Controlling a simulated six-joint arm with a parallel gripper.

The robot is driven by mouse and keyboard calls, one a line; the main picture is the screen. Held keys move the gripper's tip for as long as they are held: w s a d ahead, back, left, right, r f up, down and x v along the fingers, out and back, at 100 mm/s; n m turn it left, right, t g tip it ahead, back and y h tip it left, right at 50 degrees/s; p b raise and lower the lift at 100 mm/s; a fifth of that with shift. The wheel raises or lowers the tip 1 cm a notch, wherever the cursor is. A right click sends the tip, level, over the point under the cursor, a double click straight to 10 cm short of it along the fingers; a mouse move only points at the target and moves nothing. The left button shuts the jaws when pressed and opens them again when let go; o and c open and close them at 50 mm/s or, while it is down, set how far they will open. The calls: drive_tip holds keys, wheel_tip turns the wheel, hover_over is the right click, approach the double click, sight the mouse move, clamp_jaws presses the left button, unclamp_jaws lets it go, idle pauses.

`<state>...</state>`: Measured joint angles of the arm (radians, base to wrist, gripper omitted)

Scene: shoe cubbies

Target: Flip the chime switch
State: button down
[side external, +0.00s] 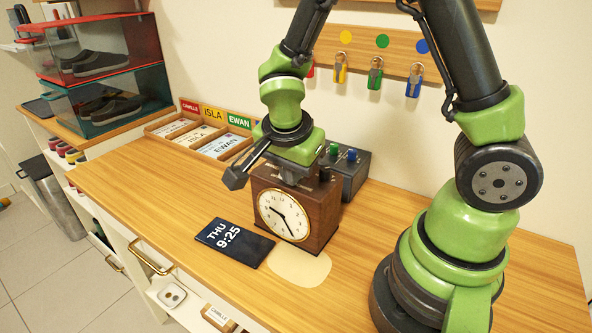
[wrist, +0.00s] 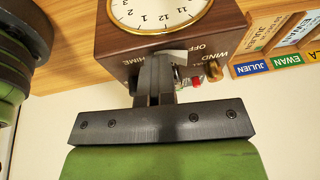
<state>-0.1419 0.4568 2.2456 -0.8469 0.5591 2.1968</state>
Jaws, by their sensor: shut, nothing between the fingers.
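The brown wooden clock (side external: 322,208) stands on the counter, its white dial (side external: 283,215) facing the front. My gripper (side external: 291,180) is just above the clock's top. In the wrist view my gripper (wrist: 155,65) has its two fingers together, empty, at the clock's top panel (wrist: 110,68). The panel carries the words CHIME, OFF and WIND. A silver lever (wrist: 178,74), a red button (wrist: 196,82) and a brass knob (wrist: 214,70) show right of the fingers. The fingers cover part of the CHIME lettering and the panel there. I cannot tell whether they touch a switch.
A dark box (side external: 352,172) with green and blue knobs stands close behind the clock. A dark display slab (side external: 234,242) reading THU 9:25 lies left of it. A wooden card tray (side external: 190,140) is at the back left. Padlocks hang on a wall board (side external: 360,60). The counter's front left is clear.

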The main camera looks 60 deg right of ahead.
drive_tip(key=shift+w+r, duration=0.15)
drive_tip(key=shift+w, duration=0.1)
drive_tip(key=s+d+v, duration=0.1)
drive_tip(key=s+v, duration=0.1)
drive_tip(key=v, duration=1.1)
drive_tip(key=s+a+r+n+t+y, duration=0.1)
drive_tip(key=s+r+n+t+y, duration=0.3)
drive_tip(key=s+n, duration=0.4)
drive_tip(key=n+t+y, duration=0.1)
drive_tip(key=n+t, duration=0.1)
drive_tip(key=n, duration=0.3)
drive_tip(key=shift+s+a+r+n, duration=0.15)
drive_tip(key=shift+s+r+n, duration=0.05)
drive_tip(key=shift+s+n, duration=0.15)
